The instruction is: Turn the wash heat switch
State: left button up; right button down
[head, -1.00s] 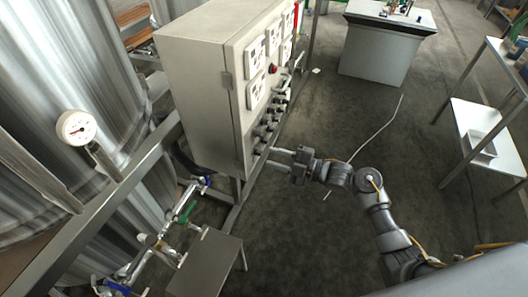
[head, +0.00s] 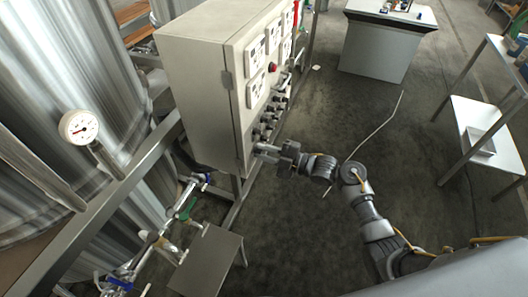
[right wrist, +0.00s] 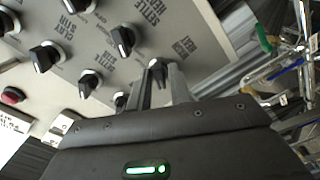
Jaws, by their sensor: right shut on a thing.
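A grey control cabinet (head: 207,95) stands left of centre in the head view, with rows of black rotary switches (head: 264,128) low on its front. My right gripper (head: 258,148) is at the lowest part of this switch group. In the right wrist view, its fingers (right wrist: 168,84) are shut on a black rotary switch (right wrist: 158,72) on a pale round base. The fingers hide part of that switch. The printed labels are rotated, and I cannot tell for sure which one belongs to it. My left gripper is not in view.
Other black switches (right wrist: 123,40) sit close around the held one, and a red button (right wrist: 12,96) is at the left. Pipes with valves (head: 182,205) and a small metal table (head: 208,262) are below the cabinet.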

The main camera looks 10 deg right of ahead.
jog(key=m+p, duration=0.2)
jog(key=m, duration=0.2)
jog(key=shift+m+p, duration=0.65)
jog(key=shift+m, duration=1.15)
jog(key=c, duration=1.5)
grip_release()
jog(key=shift+d, duration=0.1)
